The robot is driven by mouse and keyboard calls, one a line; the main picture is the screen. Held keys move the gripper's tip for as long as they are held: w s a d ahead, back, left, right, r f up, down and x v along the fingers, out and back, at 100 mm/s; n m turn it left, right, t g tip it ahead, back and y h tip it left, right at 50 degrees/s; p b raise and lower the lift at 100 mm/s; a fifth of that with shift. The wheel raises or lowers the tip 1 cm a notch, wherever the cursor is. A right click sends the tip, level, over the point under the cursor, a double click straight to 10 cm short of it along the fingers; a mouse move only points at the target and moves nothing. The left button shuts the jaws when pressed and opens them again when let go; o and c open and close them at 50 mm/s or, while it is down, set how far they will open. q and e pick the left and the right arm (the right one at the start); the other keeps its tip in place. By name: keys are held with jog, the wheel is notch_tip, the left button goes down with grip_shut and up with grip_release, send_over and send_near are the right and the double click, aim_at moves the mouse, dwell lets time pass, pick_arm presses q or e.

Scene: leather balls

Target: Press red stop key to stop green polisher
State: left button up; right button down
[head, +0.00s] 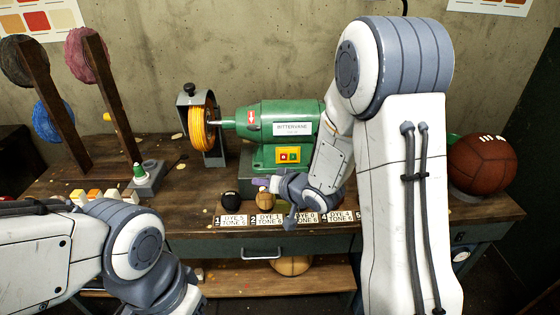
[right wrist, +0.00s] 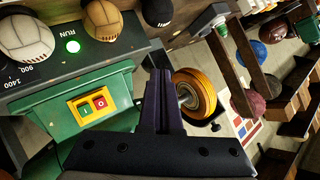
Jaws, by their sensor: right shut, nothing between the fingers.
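The green polisher (head: 290,113) stands on the bench with an orange wheel (head: 203,128) at its left end. Its yellow panel holds a red stop key (head: 282,156) and a green key (head: 294,155). In the right wrist view the red key (right wrist: 100,102) and green key (right wrist: 86,109) show left of the fingers, and a green RUN lamp (right wrist: 73,46) is lit. My right gripper (head: 260,183) is shut and empty, in front of and left of the panel, apart from the keys. It also shows in the right wrist view (right wrist: 160,75). My left gripper is out of view.
A black ball (head: 230,199) and a tan ball (head: 265,200) sit behind number labels at the bench front, close below my right gripper. A large brown ball (head: 482,164) is at the right. Wooden posts with coloured pads stand left.

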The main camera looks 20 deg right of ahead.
aim_at(284, 157)
jog(key=s+d+m+t+y+b, duration=0.1)
jog(key=d+m+t+y, duration=0.2)
jog(key=d+m+t, duration=0.2)
jog(key=d+r, duration=0.1)
jog(key=d, duration=0.2)
jog(key=shift+m+y+b, duration=0.3)
jog(key=shift+y, duration=0.1)
jog(key=shift+f, duration=0.1)
jog(key=shift+w+d+f+b, duration=0.2)
jog(key=shift+w+d+f, duration=0.15)
jog(key=shift+w, duration=1)
jog(key=shift+w+d+f+b, duration=0.3)
jog(key=shift+w+d, duration=0.1)
jog(key=shift+w, duration=1)
jog(key=shift+w+d+f+b, duration=0.15)
jog(key=shift+w+d+f, duration=0.2)
jog(key=shift+w, duration=1)
jog(key=shift+d, duration=0.1)
jog(key=shift+w, duration=0.35)
